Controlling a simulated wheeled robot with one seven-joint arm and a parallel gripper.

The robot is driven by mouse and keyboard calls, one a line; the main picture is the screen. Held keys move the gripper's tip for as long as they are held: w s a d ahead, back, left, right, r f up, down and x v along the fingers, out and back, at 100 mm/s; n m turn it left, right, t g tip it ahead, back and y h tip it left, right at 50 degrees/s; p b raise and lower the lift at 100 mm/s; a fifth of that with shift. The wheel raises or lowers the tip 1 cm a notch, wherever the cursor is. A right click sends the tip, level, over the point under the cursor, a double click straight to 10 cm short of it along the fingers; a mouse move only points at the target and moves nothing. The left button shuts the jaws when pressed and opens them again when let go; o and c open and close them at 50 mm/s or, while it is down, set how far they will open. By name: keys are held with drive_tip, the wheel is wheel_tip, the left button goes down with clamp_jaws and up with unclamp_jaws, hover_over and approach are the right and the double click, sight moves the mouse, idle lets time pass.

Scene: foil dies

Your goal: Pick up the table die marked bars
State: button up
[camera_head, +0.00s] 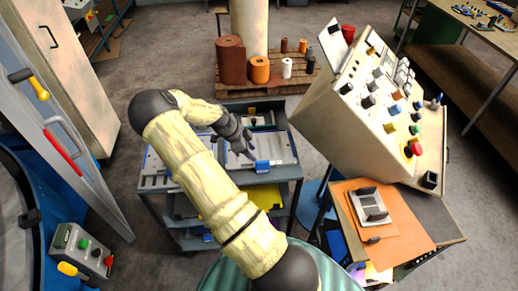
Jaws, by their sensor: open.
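My gripper (247,150) is over the grey metal cart (160,207) in the middle, pointing down and to the right. Its dark fingers look open, with nothing seen between them. A small blue-fronted block (262,167) is on the cart top just below and right of the fingertips. A grey plate with black raised parts (368,208) lies on the orange mat (407,227) of the right-hand table, well away from my gripper. No bars mark can be read on any piece at this size. My forearm hides part of the cart top.
A tilted control panel (345,115) with knobs and buttons stands between the cart and the right edge. Brown and orange rolls (259,70) stand on a pallet behind the cart. A button box (82,248) is at lower left. Open floor lies left of the cart.

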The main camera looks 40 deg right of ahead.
sight(261, 162)
drive_tip(key=p+x, duration=0.2)
drive_tip(key=x, duration=0.4)
drive_tip(key=shift+f, duration=0.1)
drive_tip(key=shift+s+d+f+p, duration=0.15)
drive_tip(key=shift+d+f+p, duration=0.15)
drive_tip(key=shift+p, duration=0.35)
drive_tip(key=shift+p+x, duration=1.2)
drive_tip(key=shift+x, duration=1)
drive_tip(key=shift+a+f, duration=0.1)
clamp_jaws()
